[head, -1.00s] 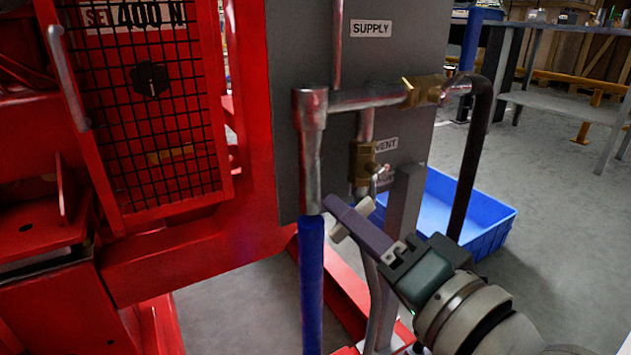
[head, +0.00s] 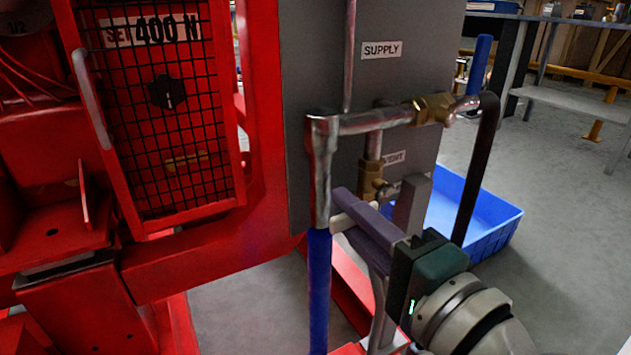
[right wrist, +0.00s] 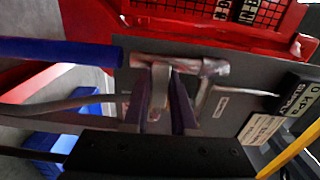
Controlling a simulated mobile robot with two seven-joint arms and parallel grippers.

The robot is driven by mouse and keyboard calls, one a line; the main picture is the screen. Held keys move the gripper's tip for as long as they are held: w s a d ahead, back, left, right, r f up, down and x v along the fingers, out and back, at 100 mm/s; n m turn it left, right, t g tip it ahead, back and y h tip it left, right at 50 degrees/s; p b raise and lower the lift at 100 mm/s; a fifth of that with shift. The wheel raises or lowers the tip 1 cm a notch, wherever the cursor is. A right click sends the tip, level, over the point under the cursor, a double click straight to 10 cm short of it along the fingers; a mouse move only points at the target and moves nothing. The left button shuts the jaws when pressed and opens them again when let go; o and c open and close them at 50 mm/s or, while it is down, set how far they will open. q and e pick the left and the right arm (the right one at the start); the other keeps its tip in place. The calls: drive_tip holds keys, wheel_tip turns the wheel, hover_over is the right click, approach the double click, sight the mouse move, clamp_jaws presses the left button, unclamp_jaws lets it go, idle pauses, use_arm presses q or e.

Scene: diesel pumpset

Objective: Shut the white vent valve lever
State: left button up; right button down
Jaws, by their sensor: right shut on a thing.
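The vent valve is a small brass body (head: 371,180) on a pipe below the grey panel's VENT label (head: 393,157). A pale white piece, seemingly its lever (head: 342,222), shows at the tip of my right gripper (head: 352,212), left of and below the brass body. In the right wrist view the white lever (right wrist: 158,88) lies between the two purple fingers of the right gripper (right wrist: 160,98), which are shut on it. The fingers hide part of the lever and its joint to the valve. My left gripper is not in view.
A blue hose or handle (head: 318,290) hangs below the metal pipe, close left of my right gripper. A brass supply valve (head: 432,108) with a blue lever (head: 480,65) sits above. A dark hose (head: 474,165) and a blue crate (head: 490,215) are to the right.

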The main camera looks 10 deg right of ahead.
drive_tip(key=c, duration=0.7)
unclamp_jaws()
drive_tip(key=p+v, duration=0.2)
drive_tip(key=v, duration=0.8)
drive_tip(key=shift+p, duration=0.35)
drive_tip(key=shift+r, duration=0.1)
